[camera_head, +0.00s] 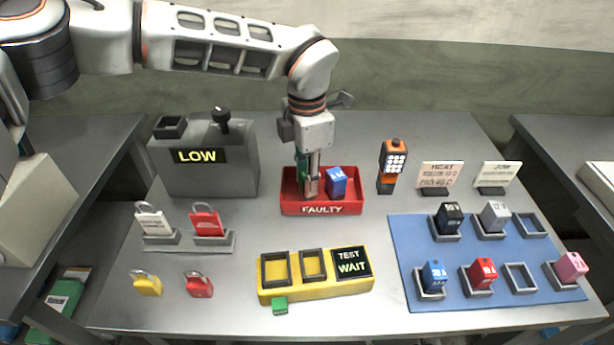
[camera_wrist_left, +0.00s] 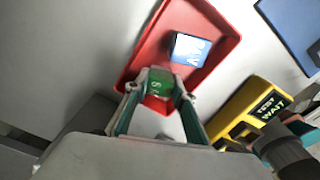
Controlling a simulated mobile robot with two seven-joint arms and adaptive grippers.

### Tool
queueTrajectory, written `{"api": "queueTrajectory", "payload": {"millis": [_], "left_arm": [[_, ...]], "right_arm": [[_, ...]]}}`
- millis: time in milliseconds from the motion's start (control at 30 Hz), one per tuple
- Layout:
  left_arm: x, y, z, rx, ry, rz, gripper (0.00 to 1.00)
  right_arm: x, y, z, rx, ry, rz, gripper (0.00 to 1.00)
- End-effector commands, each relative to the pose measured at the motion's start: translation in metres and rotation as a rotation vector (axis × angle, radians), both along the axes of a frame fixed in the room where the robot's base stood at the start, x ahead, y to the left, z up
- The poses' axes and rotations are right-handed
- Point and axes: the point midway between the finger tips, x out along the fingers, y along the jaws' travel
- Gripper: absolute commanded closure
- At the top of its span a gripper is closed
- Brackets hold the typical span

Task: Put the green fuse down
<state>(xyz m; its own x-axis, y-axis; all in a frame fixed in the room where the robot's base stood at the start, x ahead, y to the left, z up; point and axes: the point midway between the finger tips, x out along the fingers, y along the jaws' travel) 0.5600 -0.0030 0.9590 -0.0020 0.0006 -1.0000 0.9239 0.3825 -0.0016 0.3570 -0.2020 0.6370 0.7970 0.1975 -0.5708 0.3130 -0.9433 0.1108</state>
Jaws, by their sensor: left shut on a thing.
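My left gripper (camera_head: 311,188) reaches down from above into the left half of the red tray (camera_head: 322,209) marked FAULTY. In the left wrist view its fingers (camera_wrist_left: 158,95) are shut on the green fuse (camera_wrist_left: 159,84), a small green block with pale markings. The fuse is over or inside the tray; whether it touches the floor I cannot tell. In the head view the fingers mostly hide it. A blue fuse (camera_head: 337,182) lies in the tray just right of the gripper, and also shows in the left wrist view (camera_wrist_left: 190,48).
A grey LOW box (camera_head: 204,167) stands left. A blue mat (camera_head: 407,245) with several fuses lies right. An orange handheld device (camera_head: 391,165) stands right of the tray.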

Motion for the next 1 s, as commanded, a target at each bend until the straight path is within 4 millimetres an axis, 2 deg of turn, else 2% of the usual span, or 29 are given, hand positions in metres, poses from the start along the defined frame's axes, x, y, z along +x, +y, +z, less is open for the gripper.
{"api": "queueTrajectory", "payload": {"millis": [367,400,433,800,1000], "left_arm": [[0.0,0.0,-0.004,-0.001,0.0,0.0,0.97],[0.0,0.0,-0.003,-0.001,0.0,0.0,0.65],[0.0,0.0,-0.003,-0.001,0.0,0.0,0.59],[0.0,0.0,-0.001,-0.001,-0.002,0.0,0.59],[0.001,0.0,0.022,-0.003,-0.004,0.002,0.59]], "right_arm": [[0.0,0.0,-0.001,0.0,0.001,0.001,0.32],[0.0,0.0,-0.001,0.001,0.0,0.001,0.32],[0.0,0.0,-0.001,0.001,0.0,0.001,0.32],[0.0,0.0,0.0,0.001,0.0,-0.001,0.32],[0.0,0.001,0.0,0.001,0.0,0.0,0.32]]}}
